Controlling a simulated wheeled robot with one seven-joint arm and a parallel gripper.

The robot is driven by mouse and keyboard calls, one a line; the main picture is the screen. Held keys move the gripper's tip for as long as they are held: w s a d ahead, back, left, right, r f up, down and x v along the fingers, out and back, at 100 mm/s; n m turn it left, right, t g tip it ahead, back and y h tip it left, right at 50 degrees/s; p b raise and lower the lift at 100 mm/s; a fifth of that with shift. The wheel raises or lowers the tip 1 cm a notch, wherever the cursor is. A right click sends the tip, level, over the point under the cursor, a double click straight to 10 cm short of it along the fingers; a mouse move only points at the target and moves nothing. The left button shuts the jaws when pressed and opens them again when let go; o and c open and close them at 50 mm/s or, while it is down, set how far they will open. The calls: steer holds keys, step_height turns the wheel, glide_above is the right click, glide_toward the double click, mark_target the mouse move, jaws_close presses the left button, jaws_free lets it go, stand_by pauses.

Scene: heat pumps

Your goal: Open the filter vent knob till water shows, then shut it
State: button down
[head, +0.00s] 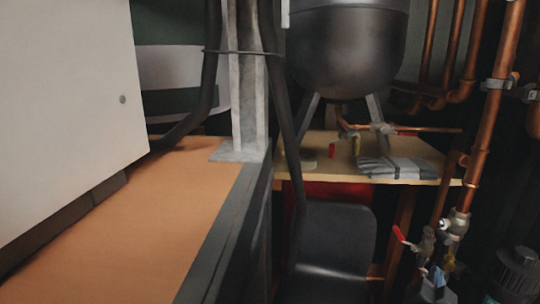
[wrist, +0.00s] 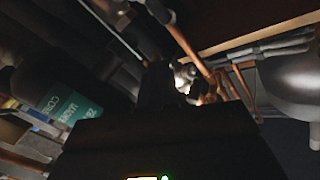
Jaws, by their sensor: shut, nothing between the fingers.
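A dark, ribbed, capped body (head: 518,268), likely the filter, stands at the lower right edge of the head view, below the copper pipes. A small round piece, perhaps the vent knob, tops its cap. In the wrist view a dark cylinder with a teal label (wrist: 68,108) lies at the left, seen tilted; it looks like the same filter. Its knob I cannot make out there. My gripper (wrist: 155,78) is a dark silhouette at the middle of the wrist view, shut and empty, apart from the labelled cylinder. It is not in the head view. I see no water.
A red-handled valve (head: 401,234) and a blue-handled valve (head: 437,276) sit on pipework left of the filter. Copper pipes (head: 487,110) run down the right. A black chair (head: 335,250), a wooden shelf (head: 330,165) with folded cloth, and a dark tank (head: 348,50) stand mid-view.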

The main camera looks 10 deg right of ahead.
steer(key=shift+w+d+b, duration=0.3)
steer(key=shift+w+d, duration=0.15)
steer(key=shift+d+r, duration=0.1)
stand_by(0.4)
steer(key=shift+s+d+f+b, duration=0.4)
steer(key=shift+s+d+b, duration=0.15)
steer(key=shift+b, duration=2.5)
steer(key=shift+a+f+b, duration=0.15)
steer(key=shift+f+b, duration=0.15)
steer(key=shift+b, duration=0.4)
steer(key=shift+a, duration=0.15)
steer(key=b+v, duration=0.1)
steer(key=v, duration=0.1)
steer(key=b+v, duration=0.1)
steer(key=v, duration=0.3)
steer(key=shift+f+b, duration=0.25)
steer(key=shift+b, duration=0.15)
